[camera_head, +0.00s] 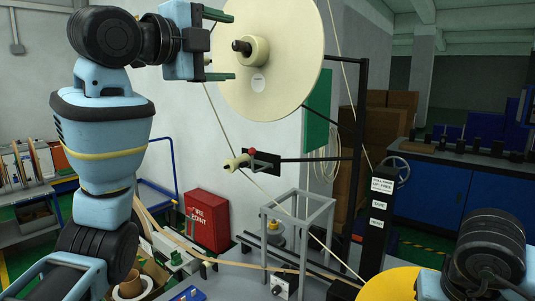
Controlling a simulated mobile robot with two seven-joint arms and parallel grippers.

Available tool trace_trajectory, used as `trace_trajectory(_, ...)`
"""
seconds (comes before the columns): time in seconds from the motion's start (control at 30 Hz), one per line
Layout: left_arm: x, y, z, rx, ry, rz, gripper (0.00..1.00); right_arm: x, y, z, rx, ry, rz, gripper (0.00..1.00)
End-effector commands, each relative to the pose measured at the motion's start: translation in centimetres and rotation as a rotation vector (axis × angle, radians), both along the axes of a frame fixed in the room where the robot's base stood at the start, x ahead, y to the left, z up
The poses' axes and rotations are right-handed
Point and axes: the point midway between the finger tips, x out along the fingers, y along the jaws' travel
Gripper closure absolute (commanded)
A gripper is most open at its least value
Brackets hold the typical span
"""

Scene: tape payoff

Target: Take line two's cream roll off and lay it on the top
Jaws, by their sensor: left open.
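A large flat cream roll (290,85) stands upright at the top centre, its upper edge cut off by the picture. A cream hub (256,50) with a dark spindle end sits at its middle. My left gripper (219,46) is open, just left of the hub, with one finger above and one below the hub's height. Its fingers point right and hold nothing. I cannot tell whether the fingertips touch the roll's face. My right arm shows at the lower right, but its gripper is out of view.
Thin strips run past a small cream roller (236,162) on a black arm. A black labelled post (377,222) stands right of a grey frame (300,205). A yellow disc (392,287) lies low right. A red fire box (207,220) and blue cabinets (440,195) stand behind.

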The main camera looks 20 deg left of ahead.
Motion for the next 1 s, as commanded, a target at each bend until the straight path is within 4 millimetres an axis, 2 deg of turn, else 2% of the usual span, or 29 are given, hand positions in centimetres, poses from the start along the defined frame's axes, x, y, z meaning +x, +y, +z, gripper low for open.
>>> trace_trajectory(0.63, 6.0, -2.1, 0.0, 0.002, 0.002, 0.000, 0.20, 0.0, 0.0, 0.1, 0.001, -0.003, 0.000, 0.85)
trace_trajectory(1.0, 7.7, -2.7, 0.1, 0.001, -0.001, 0.000, 0.20, 0.0, 0.0, 0.1, 0.001, -0.003, 0.000, 0.85)
